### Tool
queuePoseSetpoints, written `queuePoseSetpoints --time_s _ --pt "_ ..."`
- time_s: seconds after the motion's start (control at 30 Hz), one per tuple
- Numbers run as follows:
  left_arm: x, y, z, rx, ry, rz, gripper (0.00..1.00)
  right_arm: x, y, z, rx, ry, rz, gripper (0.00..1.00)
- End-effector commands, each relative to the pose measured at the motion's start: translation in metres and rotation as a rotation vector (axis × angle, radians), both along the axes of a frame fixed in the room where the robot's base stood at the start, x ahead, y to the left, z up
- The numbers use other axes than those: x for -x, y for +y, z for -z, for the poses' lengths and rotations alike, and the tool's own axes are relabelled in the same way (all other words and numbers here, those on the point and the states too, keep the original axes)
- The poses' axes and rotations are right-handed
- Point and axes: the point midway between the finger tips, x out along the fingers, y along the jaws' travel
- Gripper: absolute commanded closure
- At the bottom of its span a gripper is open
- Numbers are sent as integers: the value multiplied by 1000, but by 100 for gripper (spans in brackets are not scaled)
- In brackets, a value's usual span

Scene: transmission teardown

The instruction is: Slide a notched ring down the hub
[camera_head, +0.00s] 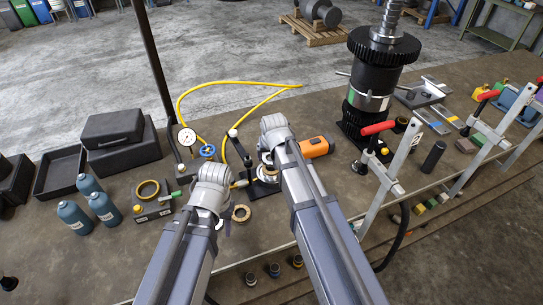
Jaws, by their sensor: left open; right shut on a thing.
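My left gripper (212,182) is open above the bench, left of a black-based fixture (262,188). Its fingers are mostly hidden by its own wrist. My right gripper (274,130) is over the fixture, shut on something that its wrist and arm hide. A pale round part, possibly the hub, shows only in part at the fixture below the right wrist; I cannot tell whether a ring is around it.
An orange and black tool (316,147) is just right of my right wrist. A yellow hose (217,83) loops behind. Blue-grey bottles (74,216) and a black case (113,128) stand left. A tall black geared assembly (377,72) and red-handled clamps (378,129) stand right.

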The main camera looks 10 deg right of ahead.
Motion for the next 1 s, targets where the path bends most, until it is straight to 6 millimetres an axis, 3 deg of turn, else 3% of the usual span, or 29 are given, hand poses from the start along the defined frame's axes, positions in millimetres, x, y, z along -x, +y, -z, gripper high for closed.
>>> queuePoseSetpoints --time_s 0.3,0.7,0.73,0.87,1.0 --pt "0 0 23 -1 0 5 50 0 0 22 0 -1 0 92" --pt "0 0 25 -1 0 6 50 0 0 25 0 -1 0 92" --pt "0 0 25 -1 0 6 50 0 0 25 0 -1 0 16" --pt "0 0 25 -1 0 6 50 0 0 25 0 0 0 1" --pt "0 0 25 -1 0 6 50 0 0 25 0 0 0 0"
